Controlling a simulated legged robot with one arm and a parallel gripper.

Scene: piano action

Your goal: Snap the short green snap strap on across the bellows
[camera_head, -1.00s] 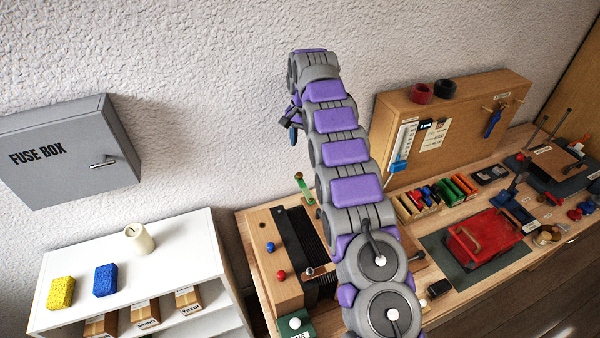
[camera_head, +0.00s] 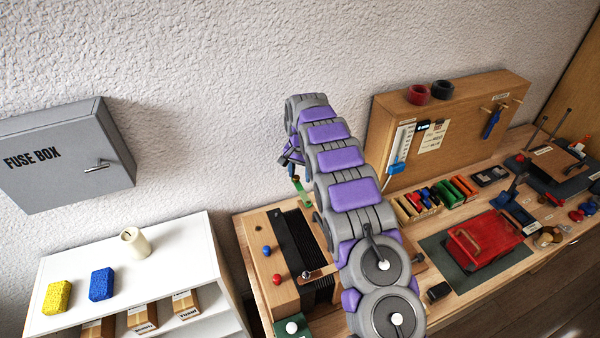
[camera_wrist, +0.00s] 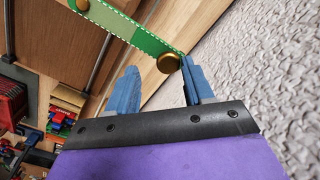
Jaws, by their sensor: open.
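The green strap (camera_head: 300,192) shows as a short green piece at the far end of the bellows, partly hidden by my arm. In the wrist view the strap (camera_wrist: 125,30) has white stitching and a brass knob (camera_wrist: 168,62) at its near end, with another brass piece further along. My gripper (camera_wrist: 158,68) is open and empty. Its blue fingers stand on either side of the near knob in the picture, the right finger closer; contact cannot be told. The black pleated bellows (camera_head: 296,238) lies between wooden boards, its right part hidden by my arm.
A tan strap (camera_head: 321,272) with a metal knob crosses the bellows nearer the front. Red and blue knobs sit on the left wooden board (camera_head: 262,262). The textured wall (camera_wrist: 265,75) is close behind my gripper. A red tray (camera_head: 485,238) and small bins stand to the right.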

